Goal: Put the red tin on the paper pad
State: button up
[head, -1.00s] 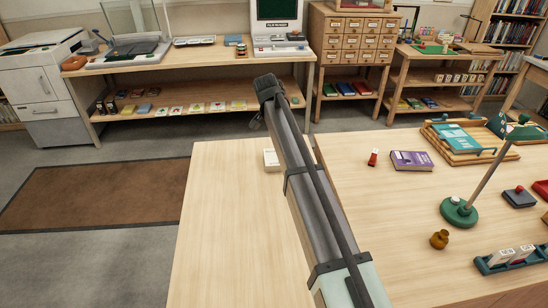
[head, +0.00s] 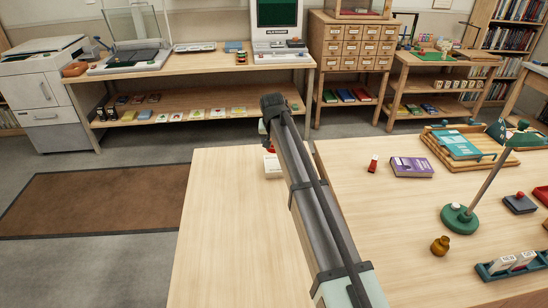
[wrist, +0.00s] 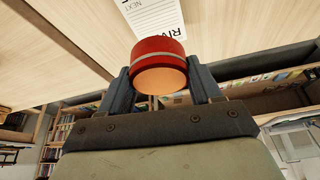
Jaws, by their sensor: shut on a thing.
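The red tin (wrist: 158,50) has a pale band and an orange-tan end that faces the wrist camera. My gripper (wrist: 158,82) is shut on it, with one dark finger on each side. The paper pad (wrist: 152,14), white with printed lines, shows just beyond the tin in the wrist view, partly covered by it. In the head view the pad (head: 272,168) lies on the near table by its far edge, partly behind my arm. A bit of red shows just above it there. I cannot tell whether the tin touches the pad.
The near table (head: 225,235) is bare to the left of my arm. To the right stand a small red-and-white item (head: 373,164), a purple book (head: 411,167), a green-based lamp (head: 459,217) and a brown jar (head: 440,246). A floor gap separates the back bench (head: 190,66).

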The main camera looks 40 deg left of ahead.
aim_at(274, 161)
jog(key=shift+f, duration=3.25)
jog(key=o, duration=1.1)
jog(key=shift+f, duration=0.1)
jog(key=v, duration=1.2)
